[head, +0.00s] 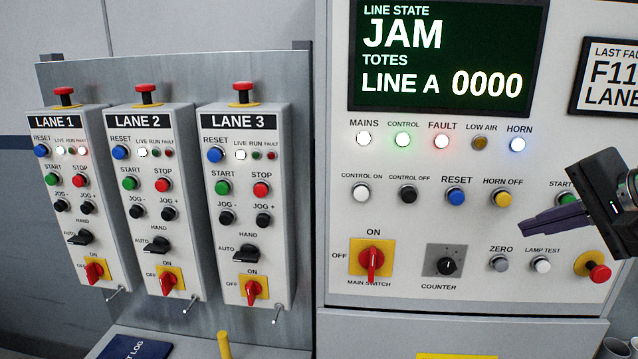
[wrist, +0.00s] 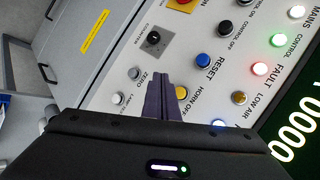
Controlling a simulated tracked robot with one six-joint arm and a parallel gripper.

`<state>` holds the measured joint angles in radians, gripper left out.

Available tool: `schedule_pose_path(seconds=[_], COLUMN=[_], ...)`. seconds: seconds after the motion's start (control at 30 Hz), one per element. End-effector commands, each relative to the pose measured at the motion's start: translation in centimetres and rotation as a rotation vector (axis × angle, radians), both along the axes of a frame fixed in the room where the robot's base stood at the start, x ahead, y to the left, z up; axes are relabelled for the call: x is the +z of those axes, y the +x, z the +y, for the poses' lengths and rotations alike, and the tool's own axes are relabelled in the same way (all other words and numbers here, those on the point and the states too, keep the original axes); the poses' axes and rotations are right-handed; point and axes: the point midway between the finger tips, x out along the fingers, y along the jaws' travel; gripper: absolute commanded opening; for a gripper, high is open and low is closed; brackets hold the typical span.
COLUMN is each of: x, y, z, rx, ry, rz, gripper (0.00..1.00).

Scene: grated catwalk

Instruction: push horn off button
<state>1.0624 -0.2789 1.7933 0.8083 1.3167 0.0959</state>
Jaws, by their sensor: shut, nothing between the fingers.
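The yellow HORN OFF button (head: 503,198) is on the main panel, right of the blue RESET button (head: 456,196). The HORN lamp (head: 518,145) above it is lit blue-white. My gripper (head: 524,229) is shut and empty, its fingertips just below and right of the HORN OFF button in the head view.
The display (head: 446,58) reads JAM. The ZERO button (head: 499,262), LAMP TEST button (head: 541,264) and red mushroom button (head: 598,272) sit below my gripper. Three lane boxes (head: 160,205) stand at the left. The main switch (head: 371,262) is at the panel's lower left.

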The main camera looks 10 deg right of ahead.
Motion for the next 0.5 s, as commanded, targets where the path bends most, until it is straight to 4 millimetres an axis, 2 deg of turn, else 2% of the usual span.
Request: schedule_pose_path(seconds=[0.5], x=[-0.1], y=[5.0], z=[-1.5], rx=[0.001], ry=[0.001], rz=[0.002], gripper=[0.00])
